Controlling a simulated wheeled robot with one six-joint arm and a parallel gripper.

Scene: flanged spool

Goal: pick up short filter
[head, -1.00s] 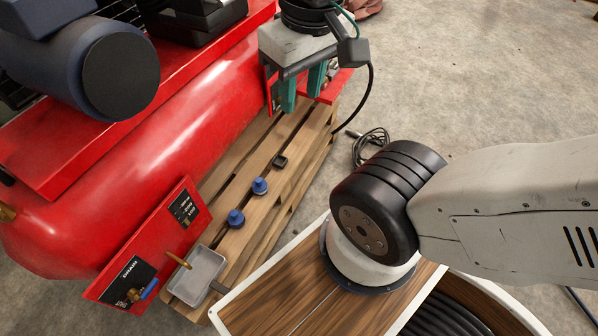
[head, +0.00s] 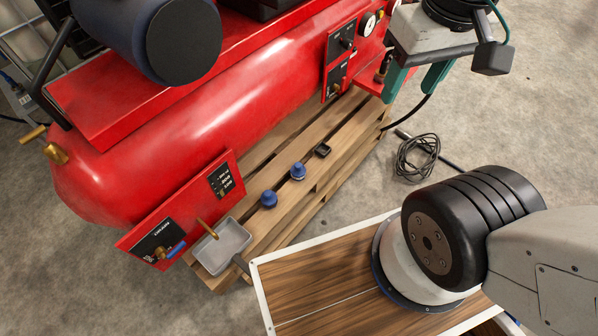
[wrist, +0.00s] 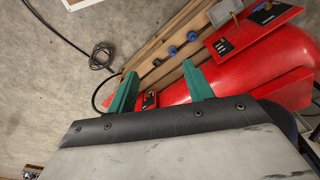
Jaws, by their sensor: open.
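Two small blue filters stand on the wooden pallet in front of the red tank. The nearer filter (head: 269,199) looks a little larger than the farther one (head: 298,171), but I cannot tell for sure which is the short one. Both also show in the wrist view, one at the upper right (wrist: 191,36) and one beside it (wrist: 172,51). My gripper (head: 416,82) is open and empty, with green fingers, up and to the right of the filters in the head view. In the wrist view its fingers (wrist: 159,70) are spread well apart, and the filters lie beyond them.
A small black square part (head: 323,150) lies on the pallet (head: 345,139) past the filters. A grey tray (head: 222,248) sits at its near end. The red tank (head: 200,120) and its panels border the left. A coiled cable (head: 416,160) lies on the floor.

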